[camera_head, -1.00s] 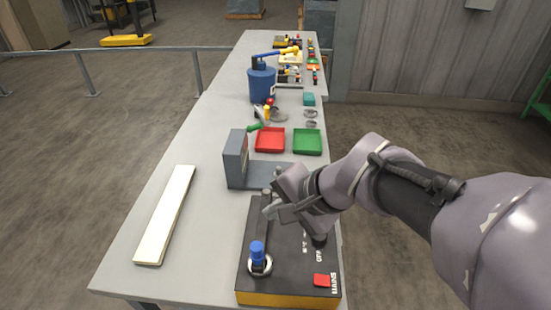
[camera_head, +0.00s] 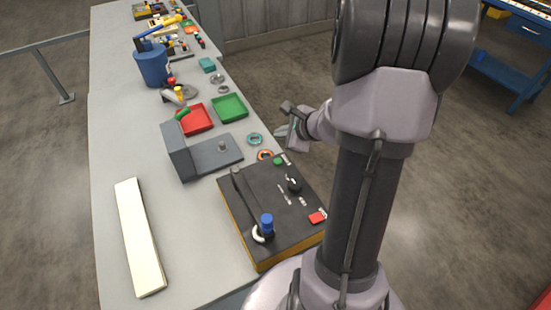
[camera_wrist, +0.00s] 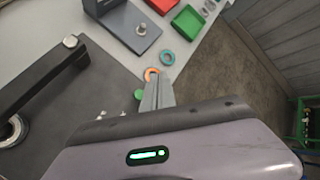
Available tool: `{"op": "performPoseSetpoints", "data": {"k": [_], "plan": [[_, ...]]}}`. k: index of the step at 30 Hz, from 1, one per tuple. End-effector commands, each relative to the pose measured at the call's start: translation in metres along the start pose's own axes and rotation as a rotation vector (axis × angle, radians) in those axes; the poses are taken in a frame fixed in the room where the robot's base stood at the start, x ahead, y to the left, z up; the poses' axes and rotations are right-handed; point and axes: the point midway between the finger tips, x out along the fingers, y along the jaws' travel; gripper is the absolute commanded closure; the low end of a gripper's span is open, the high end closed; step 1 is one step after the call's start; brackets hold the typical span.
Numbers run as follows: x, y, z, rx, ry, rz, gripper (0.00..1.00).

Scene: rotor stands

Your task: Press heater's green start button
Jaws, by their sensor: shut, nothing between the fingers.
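The heater (camera_head: 265,205) is a black-topped box with orange-yellow sides at the table's near edge. Its green start button (camera_head: 278,161) sits at the far end of the top panel and is uncovered in the head view. In the wrist view the green button (camera_wrist: 138,122) shows beside my fingers, close to the edge of my gripper body. My gripper (camera_head: 281,131) is shut and empty, just past the heater's far right corner near the table's right edge. In the wrist view the closed fingers (camera_wrist: 157,80) point towards the rings. I see no contact with the button.
An orange ring (camera_head: 265,155) and a teal ring (camera_head: 255,139) lie beyond the heater. A grey bracket (camera_head: 205,155) stands at left.

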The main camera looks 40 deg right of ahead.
Motion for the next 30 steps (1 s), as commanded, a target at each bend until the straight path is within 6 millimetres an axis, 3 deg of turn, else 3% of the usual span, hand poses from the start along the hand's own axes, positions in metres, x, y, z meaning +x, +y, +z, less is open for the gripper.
{"op": "performPoseSetpoints", "data": {"k": [8, 21, 30], "plan": [[0.016, 0.012, -0.011, -0.001, -0.001, 0.001, 1.00], [0.059, 0.043, -0.043, -0.002, -0.001, 0.000, 1.00], [0.061, 0.044, -0.044, -0.002, -0.001, 0.000, 1.00]]}}
